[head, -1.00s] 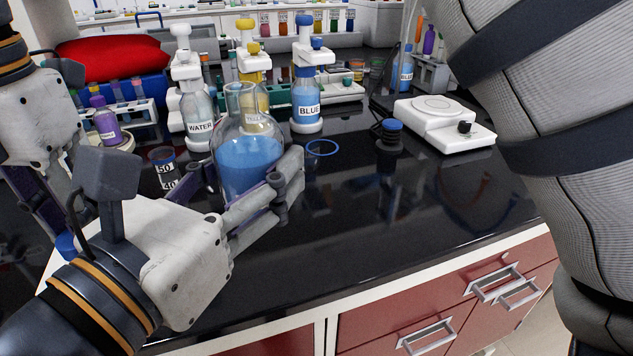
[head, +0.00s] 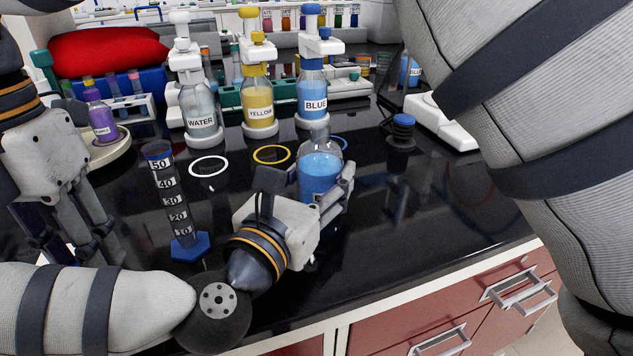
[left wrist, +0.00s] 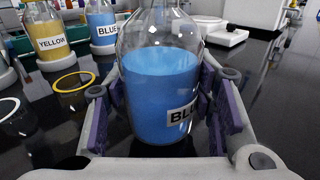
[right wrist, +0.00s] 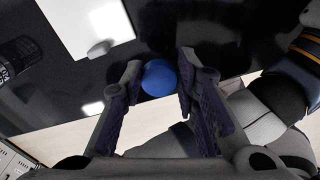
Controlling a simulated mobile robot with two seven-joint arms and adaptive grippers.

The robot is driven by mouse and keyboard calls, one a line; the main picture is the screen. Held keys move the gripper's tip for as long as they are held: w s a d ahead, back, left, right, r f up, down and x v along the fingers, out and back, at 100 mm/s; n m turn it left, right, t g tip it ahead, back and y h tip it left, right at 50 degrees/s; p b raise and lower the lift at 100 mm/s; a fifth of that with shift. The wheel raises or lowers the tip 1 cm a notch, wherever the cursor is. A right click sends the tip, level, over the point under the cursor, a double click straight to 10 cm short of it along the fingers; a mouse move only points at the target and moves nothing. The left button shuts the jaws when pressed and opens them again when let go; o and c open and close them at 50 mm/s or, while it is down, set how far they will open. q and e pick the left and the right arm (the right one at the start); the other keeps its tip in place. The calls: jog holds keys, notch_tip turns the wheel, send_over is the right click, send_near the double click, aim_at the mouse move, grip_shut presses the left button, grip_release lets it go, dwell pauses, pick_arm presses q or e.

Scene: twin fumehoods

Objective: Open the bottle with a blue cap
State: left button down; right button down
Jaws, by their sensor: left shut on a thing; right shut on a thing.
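A clear bottle (head: 320,178) with blue liquid stands upright in my left gripper (head: 328,200). The left wrist view shows this bottle (left wrist: 160,85) between both fingers, its "BLUE" label partly covered. In the head view its neck shows no cap. I cannot tell whether its base touches the bench. My right gripper (head: 78,246) hangs at the left of the head view, well apart from the bottle, fingers down. In the right wrist view it is shut on a round blue cap (right wrist: 158,78). The cap is hidden in the head view.
A graduated cylinder (head: 172,205) stands between my grippers. White (head: 208,166) and yellow (head: 272,154) rings lie on the black bench. Behind are the water (head: 200,115), yellow (head: 258,105) and blue (head: 312,90) dispenser bottles. The bench front right is clear.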

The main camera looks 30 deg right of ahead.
pick_arm(q)
jog(key=shift+f, duration=0.55)
jog(key=c, duration=0.7)
grip_release()
